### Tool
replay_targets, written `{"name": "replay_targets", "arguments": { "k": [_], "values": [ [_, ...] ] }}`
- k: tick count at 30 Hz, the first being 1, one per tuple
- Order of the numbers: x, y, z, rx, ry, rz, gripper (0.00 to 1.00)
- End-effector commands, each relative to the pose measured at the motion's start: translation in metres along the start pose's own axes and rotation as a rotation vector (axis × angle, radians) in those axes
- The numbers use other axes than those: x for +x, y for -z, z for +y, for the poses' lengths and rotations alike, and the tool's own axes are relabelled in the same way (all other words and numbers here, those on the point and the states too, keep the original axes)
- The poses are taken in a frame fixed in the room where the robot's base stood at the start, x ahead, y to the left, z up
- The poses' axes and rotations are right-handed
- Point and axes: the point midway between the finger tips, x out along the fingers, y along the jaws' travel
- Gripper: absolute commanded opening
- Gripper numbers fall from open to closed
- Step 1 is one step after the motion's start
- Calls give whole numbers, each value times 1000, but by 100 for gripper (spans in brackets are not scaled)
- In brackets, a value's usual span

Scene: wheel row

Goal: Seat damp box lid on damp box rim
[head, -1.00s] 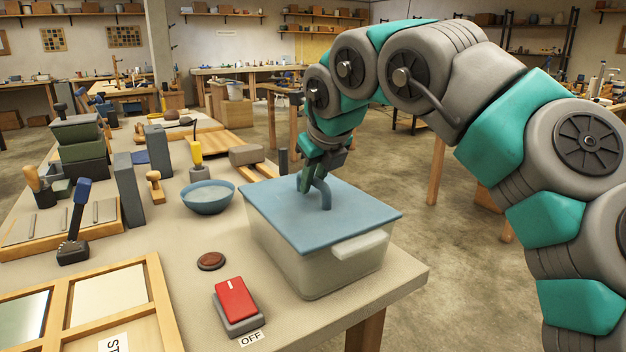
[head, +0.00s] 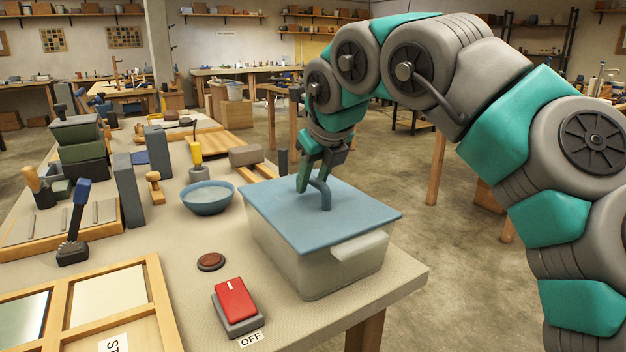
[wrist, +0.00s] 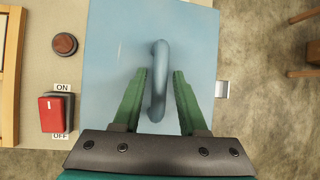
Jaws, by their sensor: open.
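The blue damp box lid (head: 285,222) lies flat on top of the translucent damp box (head: 318,272), covering its rim all round as far as the head view shows. The lid also fills the middle of the wrist view (wrist: 110,60). Its curved blue handle (wrist: 159,80) stands up from the middle. My gripper (wrist: 160,74) is open, with one green finger on each side of the handle and a gap visible on both sides. In the head view my gripper (head: 306,188) is just above the lid, at the handle. The far rim is hidden.
A red switch (head: 234,300) and a brown round knob (head: 211,262) are left of the box. A blue bowl (head: 208,197) stands behind them. The table's right edge is close to the box. A wooden frame (head: 110,310) lies at front left.

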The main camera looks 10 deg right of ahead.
Motion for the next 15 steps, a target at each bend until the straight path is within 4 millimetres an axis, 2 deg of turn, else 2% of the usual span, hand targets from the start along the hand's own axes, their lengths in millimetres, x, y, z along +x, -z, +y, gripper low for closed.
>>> {"name": "replay_targets", "arguments": {
  "k": [15],
  "values": [
    [-14, 0, 0, 0, 0, -1, 42]
  ]
}}
